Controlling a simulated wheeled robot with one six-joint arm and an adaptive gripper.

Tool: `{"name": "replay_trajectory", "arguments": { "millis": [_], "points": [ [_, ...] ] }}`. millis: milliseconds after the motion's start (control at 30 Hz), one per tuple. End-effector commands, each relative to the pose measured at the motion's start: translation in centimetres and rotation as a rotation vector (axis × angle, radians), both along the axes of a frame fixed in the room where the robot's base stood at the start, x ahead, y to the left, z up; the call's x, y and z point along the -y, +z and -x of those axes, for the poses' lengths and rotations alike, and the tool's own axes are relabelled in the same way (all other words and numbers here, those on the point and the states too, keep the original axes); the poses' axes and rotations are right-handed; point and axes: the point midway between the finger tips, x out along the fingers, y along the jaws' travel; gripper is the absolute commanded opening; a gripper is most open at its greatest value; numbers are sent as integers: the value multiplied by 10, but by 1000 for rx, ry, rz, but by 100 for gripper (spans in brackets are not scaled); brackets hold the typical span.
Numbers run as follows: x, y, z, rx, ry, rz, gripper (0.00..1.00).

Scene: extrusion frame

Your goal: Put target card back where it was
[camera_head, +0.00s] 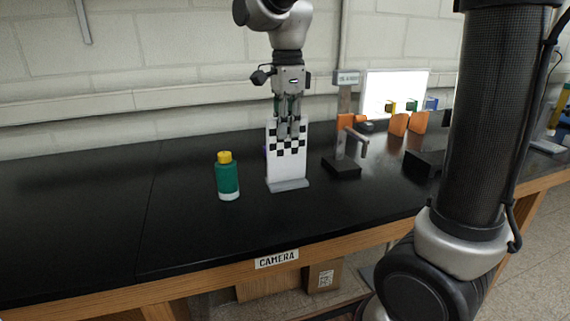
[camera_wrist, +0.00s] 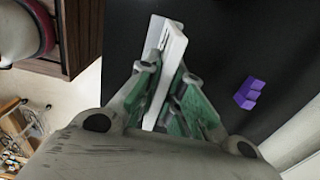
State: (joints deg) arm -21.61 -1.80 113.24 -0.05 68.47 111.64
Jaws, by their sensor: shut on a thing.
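The target card (camera_head: 288,172) is a white upright panel with a black checker pattern on its upper part and a grey foot. It stands or hangs at the middle of the black bench, near the front edge; I cannot tell whether its foot touches the bench. My gripper (camera_head: 290,128) comes down from above and is shut on the card's top edge. In the wrist view, the green-padded fingers of my gripper (camera_wrist: 167,95) pinch the white card (camera_wrist: 171,55) from both sides.
A green bottle with a yellow cap (camera_head: 227,178) stands just left of the card. A grey post stand with an orange clamp (camera_head: 345,140) is to its right. A lit white panel (camera_head: 392,92) stands farther back. The bench's left side is clear.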

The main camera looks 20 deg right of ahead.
Motion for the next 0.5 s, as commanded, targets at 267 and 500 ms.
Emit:
{"name": "replay_trajectory", "arguments": {
  "millis": [267, 500],
  "points": [
    [0, -36, 1, -2, 0, 0, 0],
    [0, -58, 0, 2, 0, -1, 0]
  ]
}}
